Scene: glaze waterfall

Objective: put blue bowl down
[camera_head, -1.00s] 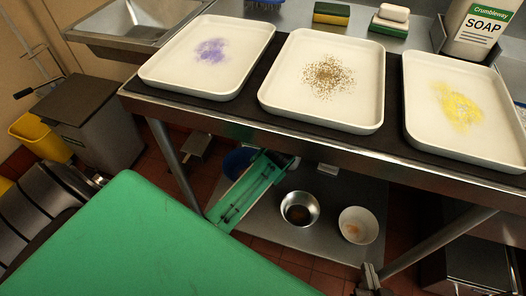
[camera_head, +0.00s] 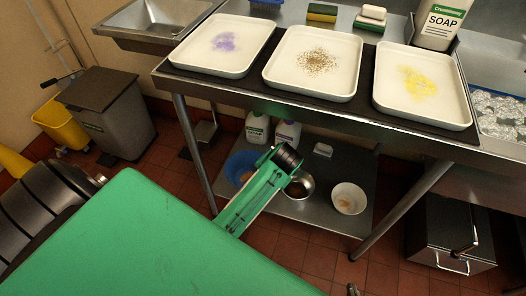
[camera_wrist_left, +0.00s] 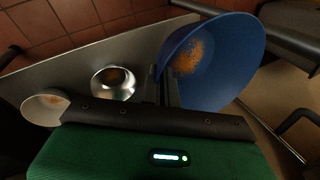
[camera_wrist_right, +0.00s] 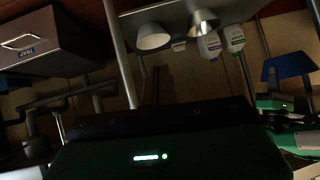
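The blue bowl (camera_head: 236,163) is at the left end of the low shelf, partly behind my green left arm. In the left wrist view the blue bowl (camera_wrist_left: 217,65) is large and close, with orange-brown crumbs inside. My left gripper (camera_wrist_left: 163,80) has its fingers close together at the bowl's near rim and appears shut on it. I cannot tell whether the bowl's base touches the shelf. The right wrist view shows the bowl (camera_wrist_right: 290,66) beside my left arm. My right gripper (camera_head: 353,289) is at the head view's bottom edge; its fingers (camera_wrist_right: 160,82) look together and empty.
On the low shelf (camera_head: 318,211) stand a metal bowl (camera_head: 300,186), a white bowl (camera_head: 348,199) and soap bottles (camera_head: 257,128). The counter above holds white trays (camera_head: 316,92). A metal box (camera_head: 450,235) is at right, a grey bin (camera_head: 108,115) at left.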

